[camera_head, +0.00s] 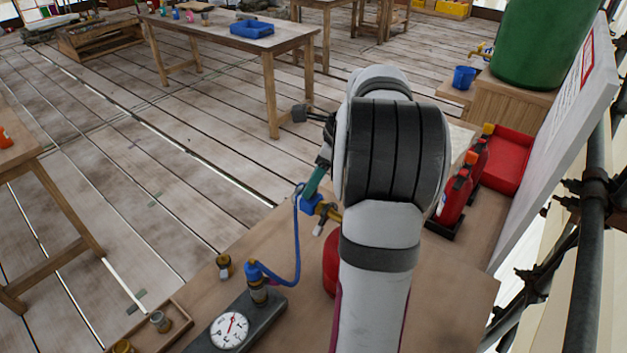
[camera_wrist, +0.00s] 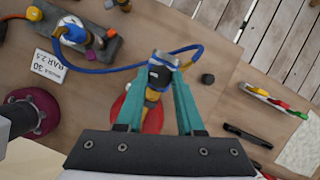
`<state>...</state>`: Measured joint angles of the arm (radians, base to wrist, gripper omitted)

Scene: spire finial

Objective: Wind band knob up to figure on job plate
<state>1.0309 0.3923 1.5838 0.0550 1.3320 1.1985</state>
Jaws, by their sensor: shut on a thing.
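My gripper (camera_head: 310,195) has teal jaws, shut on a blue-collared brass tool (camera_wrist: 160,75); its fingertips also show in the wrist view (camera_wrist: 164,62). The tool's brass part (camera_head: 329,212) sticks out toward the right in the head view. A blue hose (camera_head: 297,245) runs from the tool to a blue-topped brass fitting (camera_head: 258,280) on a dark base. A white round gauge (camera_head: 230,331) with a red needle sits on that base. A white card (camera_wrist: 48,66) with upside-down lettering, seemingly including "BAR 2.5", lies beside the base. I cannot tell which part is the band knob.
A red round thing (camera_wrist: 121,106) lies below the tool, partly hidden. A wooden tray (camera_head: 165,330) with small brass parts is at the front left. Red bottles (camera_head: 455,195) and a red bin (camera_head: 507,160) stand at the right.

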